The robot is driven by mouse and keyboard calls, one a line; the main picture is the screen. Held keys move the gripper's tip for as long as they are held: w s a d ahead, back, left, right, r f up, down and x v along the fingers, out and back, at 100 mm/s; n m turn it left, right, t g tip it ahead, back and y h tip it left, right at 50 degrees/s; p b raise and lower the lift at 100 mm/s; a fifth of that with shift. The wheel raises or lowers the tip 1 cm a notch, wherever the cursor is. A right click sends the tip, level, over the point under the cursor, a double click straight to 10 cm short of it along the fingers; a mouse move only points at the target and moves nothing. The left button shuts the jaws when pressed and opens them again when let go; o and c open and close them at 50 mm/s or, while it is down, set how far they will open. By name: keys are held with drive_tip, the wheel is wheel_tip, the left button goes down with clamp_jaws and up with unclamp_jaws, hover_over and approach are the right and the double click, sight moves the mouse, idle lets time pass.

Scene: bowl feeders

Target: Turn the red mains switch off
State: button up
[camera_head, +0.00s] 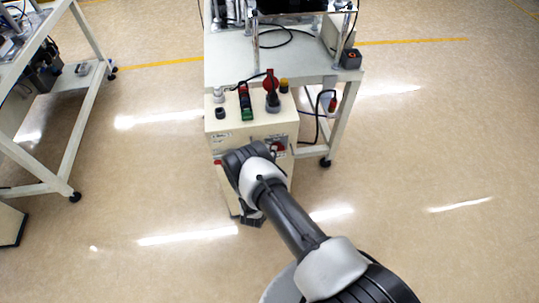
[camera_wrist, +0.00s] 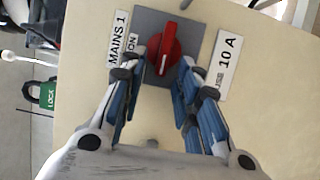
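The red mains switch (camera_wrist: 163,48) is a rotary knob on a grey square plate (camera_wrist: 190,30) at the top middle of the wrist view. Its handle stands close to upright in that view, slightly tilted. Labels "MAINS 1" (camera_wrist: 119,38) and "ON" lie left of it. My gripper (camera_wrist: 167,78) is open, its blue-padded fingers to either side of the handle's lower end. I cannot tell whether they touch it. In the head view, red parts of the switch (camera_head: 279,147) show on the cream box's front, beside my arm, which hides the gripper.
A green lock tag (camera_wrist: 47,95) hangs left in the wrist view. Floor at right is clear.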

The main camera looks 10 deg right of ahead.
drive_tip(key=v, duration=1.2)
